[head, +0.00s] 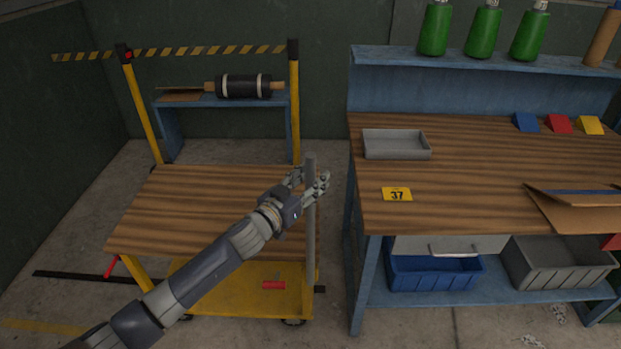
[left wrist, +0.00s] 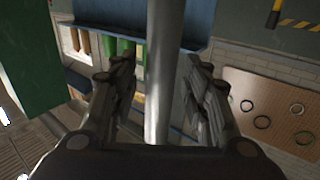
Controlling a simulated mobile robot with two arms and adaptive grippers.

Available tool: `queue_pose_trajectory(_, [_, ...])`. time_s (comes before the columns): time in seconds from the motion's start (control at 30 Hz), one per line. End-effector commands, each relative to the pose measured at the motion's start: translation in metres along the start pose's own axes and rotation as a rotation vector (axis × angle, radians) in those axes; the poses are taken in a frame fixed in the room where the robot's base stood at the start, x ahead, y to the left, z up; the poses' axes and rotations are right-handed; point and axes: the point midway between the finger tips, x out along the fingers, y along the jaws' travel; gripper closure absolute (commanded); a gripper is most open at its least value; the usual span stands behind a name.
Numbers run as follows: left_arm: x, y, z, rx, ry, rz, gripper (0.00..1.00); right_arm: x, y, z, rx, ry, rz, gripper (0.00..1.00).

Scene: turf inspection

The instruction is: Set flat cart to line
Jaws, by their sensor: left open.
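The flat cart (head: 190,212) stands at the left, with a wooden top, yellow frame and low yellow deck. A grey upright post (head: 310,230) rises at its near right corner. My left gripper (head: 311,181) is at the upper part of this post. In the left wrist view the grey post (left wrist: 160,75) passes between the two open fingers, with gaps visible on both sides. A dark strip (head: 70,277) and a yellow floor line (head: 42,327) lie on the floor at lower left. I cannot tell which line is meant. My right gripper is not in view.
A blue-framed workbench (head: 480,170) stands close to the cart's right, with a narrow floor gap between. It holds a grey tray (head: 397,145). Behind the cart are a striped barrier (head: 200,51) and a low blue shelf (head: 170,103). A red item (head: 273,285) lies on the cart's deck.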

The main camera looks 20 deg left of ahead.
Motion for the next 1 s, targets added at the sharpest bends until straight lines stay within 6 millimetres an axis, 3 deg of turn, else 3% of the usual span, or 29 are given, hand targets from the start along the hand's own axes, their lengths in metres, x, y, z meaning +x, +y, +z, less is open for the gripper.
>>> queue_pose_trajectory(0.2, [0.000,0.000,0.000,0.000,0.000,0.000,0.57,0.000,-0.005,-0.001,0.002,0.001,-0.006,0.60])
queue_pose_trajectory(0.27, [0.000,0.000,0.000,0.000,0.000,0.000,0.68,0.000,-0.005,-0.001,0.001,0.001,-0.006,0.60])
queue_pose_trajectory(0.4, [0.000,0.000,0.000,0.000,0.000,0.000,1.00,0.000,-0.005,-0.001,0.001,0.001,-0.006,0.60])
queue_pose_trajectory(0.77, [-0.007,-0.011,0.000,0.001,-0.001,-0.004,1.00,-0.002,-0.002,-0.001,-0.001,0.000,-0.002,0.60])
queue_pose_trajectory(1.0, [-0.037,-0.059,0.000,0.007,-0.008,-0.013,1.00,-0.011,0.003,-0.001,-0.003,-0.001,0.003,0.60])
